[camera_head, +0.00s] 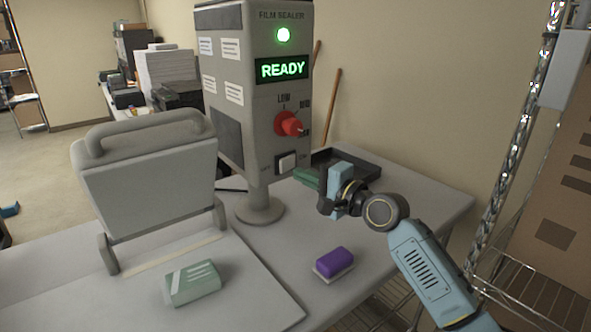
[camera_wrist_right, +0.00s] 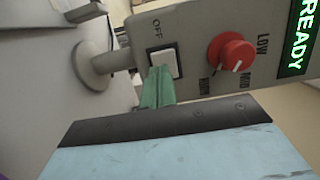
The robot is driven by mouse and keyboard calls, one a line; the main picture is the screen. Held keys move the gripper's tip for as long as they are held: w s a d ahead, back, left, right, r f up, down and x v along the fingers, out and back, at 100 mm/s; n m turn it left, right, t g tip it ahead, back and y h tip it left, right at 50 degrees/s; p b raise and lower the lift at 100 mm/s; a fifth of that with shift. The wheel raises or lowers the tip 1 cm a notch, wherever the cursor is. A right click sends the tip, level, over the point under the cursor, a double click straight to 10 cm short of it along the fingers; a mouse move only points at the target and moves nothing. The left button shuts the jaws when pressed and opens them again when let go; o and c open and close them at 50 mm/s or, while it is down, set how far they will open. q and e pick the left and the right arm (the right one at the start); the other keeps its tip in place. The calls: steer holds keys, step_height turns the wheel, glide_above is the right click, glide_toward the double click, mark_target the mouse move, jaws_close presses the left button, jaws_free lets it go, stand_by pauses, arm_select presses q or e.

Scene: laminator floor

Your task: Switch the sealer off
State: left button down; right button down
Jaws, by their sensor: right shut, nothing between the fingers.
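The film sealer (camera_head: 238,95) is a grey post-mounted box with a lit green lamp (camera_head: 283,35) and a green READY display (camera_head: 282,69). Below its red knob (camera_head: 289,124) is a white rocker switch (camera_head: 286,163). In the right wrist view the switch (camera_wrist_right: 165,62) has OFF printed beside one end. My right gripper (camera_head: 306,179) is shut and empty, just right of and below the switch. Its green fingertips (camera_wrist_right: 158,88) overlap the switch's near edge in the wrist view; I cannot tell whether they touch. My left gripper is out of view.
A hinged grey press (camera_head: 150,175) stands left of the sealer. A wrapped pale green pack (camera_head: 192,284) and a purple block (camera_head: 334,262) lie in front. A dark tray (camera_head: 350,160) sits behind my gripper. A wire rack (camera_head: 520,130) stands at right.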

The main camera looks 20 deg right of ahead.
mark_target(287, 164)
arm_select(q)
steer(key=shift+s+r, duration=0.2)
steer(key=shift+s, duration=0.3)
arm_select(e)
steer(key=shift+x, duration=1.4)
